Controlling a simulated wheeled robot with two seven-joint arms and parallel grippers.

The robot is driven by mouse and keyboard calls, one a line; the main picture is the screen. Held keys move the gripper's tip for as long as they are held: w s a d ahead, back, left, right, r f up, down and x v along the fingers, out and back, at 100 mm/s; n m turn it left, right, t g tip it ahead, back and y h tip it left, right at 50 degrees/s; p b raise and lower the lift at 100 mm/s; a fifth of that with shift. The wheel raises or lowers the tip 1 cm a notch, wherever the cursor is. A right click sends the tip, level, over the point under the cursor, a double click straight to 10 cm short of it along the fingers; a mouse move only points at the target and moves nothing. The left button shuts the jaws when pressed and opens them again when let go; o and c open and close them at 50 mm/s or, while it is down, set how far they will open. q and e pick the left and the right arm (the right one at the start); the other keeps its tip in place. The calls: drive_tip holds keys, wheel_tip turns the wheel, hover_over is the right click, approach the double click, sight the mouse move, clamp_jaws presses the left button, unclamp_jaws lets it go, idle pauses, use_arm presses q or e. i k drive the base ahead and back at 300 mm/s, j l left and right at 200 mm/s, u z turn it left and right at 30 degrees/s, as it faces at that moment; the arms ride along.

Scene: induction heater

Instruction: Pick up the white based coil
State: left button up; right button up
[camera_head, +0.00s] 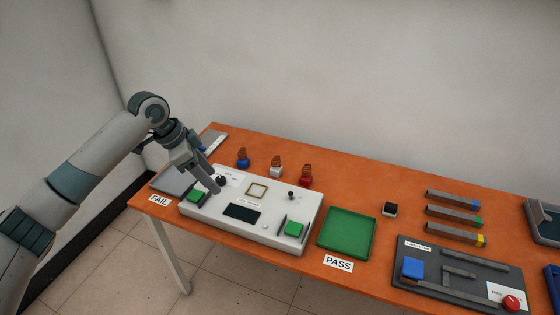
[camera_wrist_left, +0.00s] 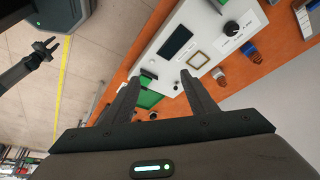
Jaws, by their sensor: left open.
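The white based coil (camera_head: 276,171) stands on the orange table behind the white heater panel, with a copper coil on top. It sits between the blue based coil (camera_head: 243,160) and the red based coil (camera_head: 305,179). In the left wrist view the white based coil (camera_wrist_left: 219,75) is right of my fingers, with the blue based coil (camera_wrist_left: 252,53) beyond it. My left gripper (camera_head: 215,187) is over the left part of the panel, left of the white coil and apart from it. Its fingers (camera_wrist_left: 160,77) are spread and empty. A dark forked shape at the wrist view's upper left may be my right gripper.
The heater panel (camera_head: 230,221) carries a knob (camera_head: 221,180) and green buttons. A green tray (camera_head: 346,233) lies to its right, then coloured bars and a dark fixture board (camera_head: 470,262). A grey tray (camera_head: 170,181) is at the left. Table space behind the coils is clear.

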sight(275, 170)
drive_tip(key=i+l, duration=0.35)
drive_tip(key=i, duration=0.2)
drive_tip(key=i+l, duration=0.3)
drive_tip(key=i, duration=0.2)
